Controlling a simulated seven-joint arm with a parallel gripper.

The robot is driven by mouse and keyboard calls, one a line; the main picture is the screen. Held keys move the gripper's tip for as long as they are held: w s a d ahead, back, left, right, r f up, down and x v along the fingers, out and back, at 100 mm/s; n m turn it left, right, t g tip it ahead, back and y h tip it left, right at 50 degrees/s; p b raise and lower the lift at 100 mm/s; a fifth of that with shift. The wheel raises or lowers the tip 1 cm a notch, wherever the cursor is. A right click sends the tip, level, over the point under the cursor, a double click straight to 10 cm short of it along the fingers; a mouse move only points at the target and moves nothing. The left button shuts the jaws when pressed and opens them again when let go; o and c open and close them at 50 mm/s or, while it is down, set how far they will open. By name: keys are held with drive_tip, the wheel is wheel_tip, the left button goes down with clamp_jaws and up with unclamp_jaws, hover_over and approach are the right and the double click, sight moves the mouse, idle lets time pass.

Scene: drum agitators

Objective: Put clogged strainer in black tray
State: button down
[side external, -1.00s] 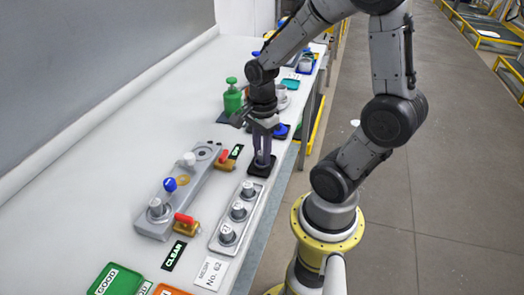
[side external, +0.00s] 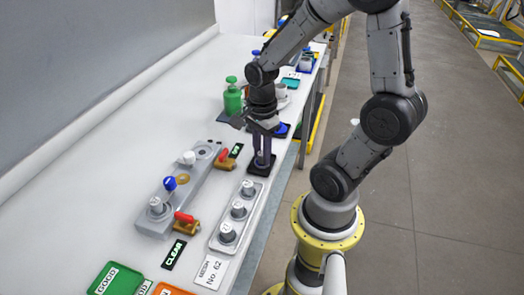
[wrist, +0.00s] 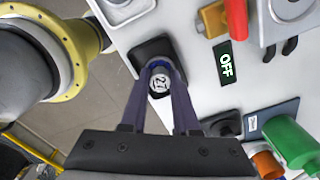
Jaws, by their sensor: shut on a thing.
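My gripper (side external: 262,159) points down with its fingers closed at the small square black tray (side external: 257,171). In the wrist view, my gripper (wrist: 160,70) is shut on a small round strainer (wrist: 159,84) with a light top marked with a number, which looks like 27. The strainer is over or in the black tray (wrist: 139,56). I cannot tell whether it touches the tray floor. In the side view the fingers mostly hide the strainer.
A grey tray (side external: 216,246) with three numbered round pieces lies in front. A grey fixture (side external: 200,178) with red-handled valves stands to the left. A green bottle (side external: 233,100) stands behind. An OFF label (wrist: 229,64) lies near the black tray. The table edge is close on the right.

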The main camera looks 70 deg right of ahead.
idle(0.4)
drive_tip(key=c, duration=0.6)
unclamp_jaws()
drive_tip(key=o, duration=0.3)
drive_tip(key=shift+o, duration=0.2)
drive_tip(key=shift+r, duration=0.1)
drive_tip(key=shift+r, duration=3.6)
drive_tip(key=shift+a, duration=0.1)
